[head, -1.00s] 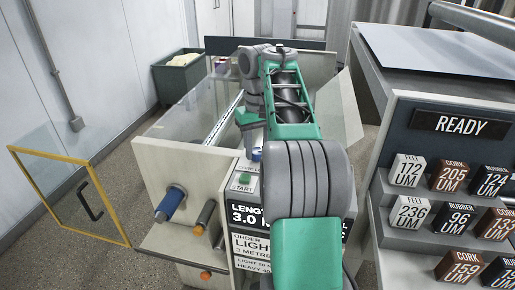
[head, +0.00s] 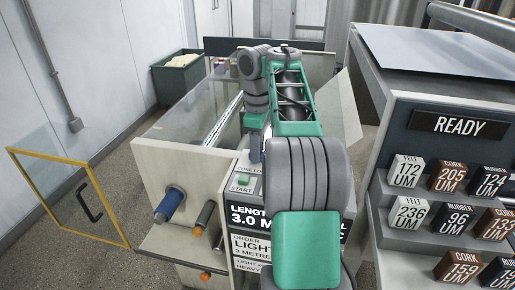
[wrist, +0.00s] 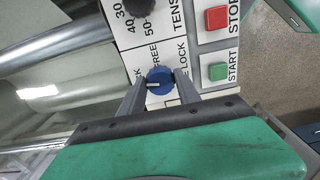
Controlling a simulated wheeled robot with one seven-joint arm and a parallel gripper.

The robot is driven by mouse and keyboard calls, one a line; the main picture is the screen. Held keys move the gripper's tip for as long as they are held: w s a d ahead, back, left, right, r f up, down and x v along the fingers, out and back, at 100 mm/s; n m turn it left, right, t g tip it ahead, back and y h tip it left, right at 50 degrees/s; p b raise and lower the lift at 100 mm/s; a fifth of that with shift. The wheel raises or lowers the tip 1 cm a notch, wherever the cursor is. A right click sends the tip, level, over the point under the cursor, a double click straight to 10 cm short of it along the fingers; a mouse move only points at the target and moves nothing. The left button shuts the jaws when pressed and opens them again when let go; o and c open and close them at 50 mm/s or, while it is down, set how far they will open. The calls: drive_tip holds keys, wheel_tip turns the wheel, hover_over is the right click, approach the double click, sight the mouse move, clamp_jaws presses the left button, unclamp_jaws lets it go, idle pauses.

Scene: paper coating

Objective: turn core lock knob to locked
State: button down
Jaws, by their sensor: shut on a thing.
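The blue core lock knob (wrist: 160,76) shows in the wrist view, on the white control panel (wrist: 203,48). Its white pointer line lies toward the left of the picture, on the side of a partly hidden label ending in K. The word FREE stands just above the knob. My gripper (wrist: 160,84) is shut on the knob, one finger on each side. In the head view my gripper (head: 256,150) is at the panel's top edge, and my arm hides the knob.
Green START (wrist: 218,71) and red STOP (wrist: 217,18) buttons sit right of the knob in the wrist view. A dark tension knob (wrist: 150,5) is above. A shelf of labelled blocks (head: 445,200) stands right of my arm. A yellow-framed clear door (head: 70,200) stands open at left.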

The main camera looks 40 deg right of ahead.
drive_tip(key=shift+n, duration=1.2)
drive_tip(key=c, duration=0.9)
unclamp_jaws()
drive_tip(key=shift+o, duration=0.2)
wheel_tip(320, 180, up, 8)
drive_tip(key=p, duration=0.7)
drive_tip(key=shift+f, duration=0.15)
